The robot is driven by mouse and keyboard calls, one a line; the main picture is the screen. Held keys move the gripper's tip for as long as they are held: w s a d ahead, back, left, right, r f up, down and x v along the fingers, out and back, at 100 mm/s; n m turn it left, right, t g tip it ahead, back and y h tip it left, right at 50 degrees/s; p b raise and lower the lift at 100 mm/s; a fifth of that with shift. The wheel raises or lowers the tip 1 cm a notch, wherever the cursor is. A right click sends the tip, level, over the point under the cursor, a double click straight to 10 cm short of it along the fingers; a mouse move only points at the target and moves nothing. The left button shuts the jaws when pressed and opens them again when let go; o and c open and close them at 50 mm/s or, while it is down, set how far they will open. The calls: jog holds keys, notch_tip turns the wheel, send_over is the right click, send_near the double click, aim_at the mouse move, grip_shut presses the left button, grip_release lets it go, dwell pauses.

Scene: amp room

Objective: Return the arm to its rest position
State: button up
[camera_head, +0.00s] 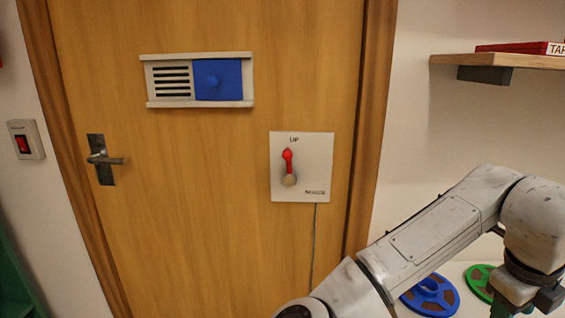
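My white arm (430,235) rises from the bottom edge to a bend at the right, then turns down. Its far part (535,230) runs to a dark collar near the lower right corner. The fingers of my gripper do not show, so its state and anything in it are hidden.
A wooden door (190,220) carries a vent with a blue slider (218,80), a lever handle (105,160) and a plate with a red-tipped lever pointing up (288,162). A shelf (480,61) juts out above my arm. Blue (432,297) and green (478,284) reels lie below it.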

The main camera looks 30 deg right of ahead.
jog(key=w+d+r+n+h+p, duration=0.1)
jog(key=d+r+n+h, duration=0.1)
jog(key=d+n+h, duration=0.3)
jog(key=w+a+f+n+t+p, duration=0.3)
jog(key=w+a+f+n, duration=0.25)
jog(key=n, duration=1.05)
jog(key=s+a+f+n+g+y+p, duration=0.1)
jog(key=s+a+f+n+y, duration=0.3)
jog(key=a+f+n, duration=0.4)
jog(key=s+a+f+n+y+p, duration=0.1)
jog(key=s+a+f+n+y, duration=0.2)
jog(key=a, duration=1)
jog(key=s+f+n, duration=0.3)
jog(key=f+n, duration=0.2)
jog(key=f, duration=0.2)
jog(key=shift+s+a+n+g+y+p, duration=0.15)
jog(key=shift+s+n+g+y+p, duration=0.05)
jog(key=shift+n+g+y+p, duration=0.2)
jog(key=shift+f, duration=0.1)
